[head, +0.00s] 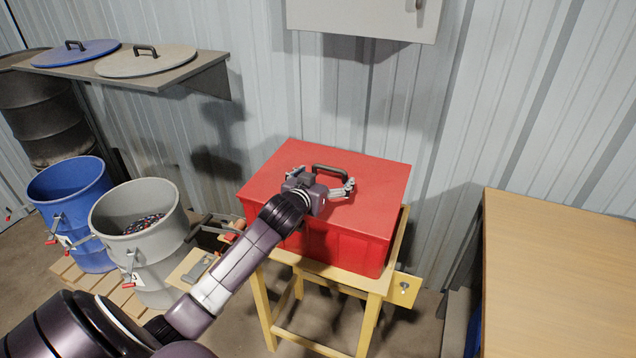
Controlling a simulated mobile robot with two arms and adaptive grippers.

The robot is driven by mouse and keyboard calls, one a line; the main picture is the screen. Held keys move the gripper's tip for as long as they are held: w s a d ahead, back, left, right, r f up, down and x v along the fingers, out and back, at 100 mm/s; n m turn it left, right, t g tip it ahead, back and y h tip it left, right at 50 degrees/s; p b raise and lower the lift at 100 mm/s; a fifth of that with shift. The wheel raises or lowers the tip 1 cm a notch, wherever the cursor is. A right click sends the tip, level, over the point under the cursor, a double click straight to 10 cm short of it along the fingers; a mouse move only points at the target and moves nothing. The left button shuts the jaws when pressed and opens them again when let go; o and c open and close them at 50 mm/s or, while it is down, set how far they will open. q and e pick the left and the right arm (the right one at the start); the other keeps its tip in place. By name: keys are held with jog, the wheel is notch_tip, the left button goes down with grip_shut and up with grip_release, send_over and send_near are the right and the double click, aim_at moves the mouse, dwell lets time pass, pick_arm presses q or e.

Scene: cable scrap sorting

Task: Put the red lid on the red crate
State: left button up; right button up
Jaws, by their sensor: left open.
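The red crate (345,246) stands on a yellow wooden stand in the middle of the head view. The red lid (378,185) lies flat over the top of the crate, with a dark handle (330,169) near its middle. My left gripper (322,183) is open just in front of the handle, its fingers spread to either side. It looks empty. The gripper and arm hide part of the lid's front left and the crate's left side. My right gripper does not show.
A blue drum (70,190) and a grey drum (150,260) stand open at the left. Their lids, blue (75,52) and grey (147,62), lie on a wall shelf (195,72). A wooden table (565,260) is at the right. A cabinet (362,18) hangs above.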

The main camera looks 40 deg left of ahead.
pick_arm(q)
jog(key=v, duration=1.1)
jog(key=shift+s+r, duration=0.15)
jog(key=shift+r, duration=0.05)
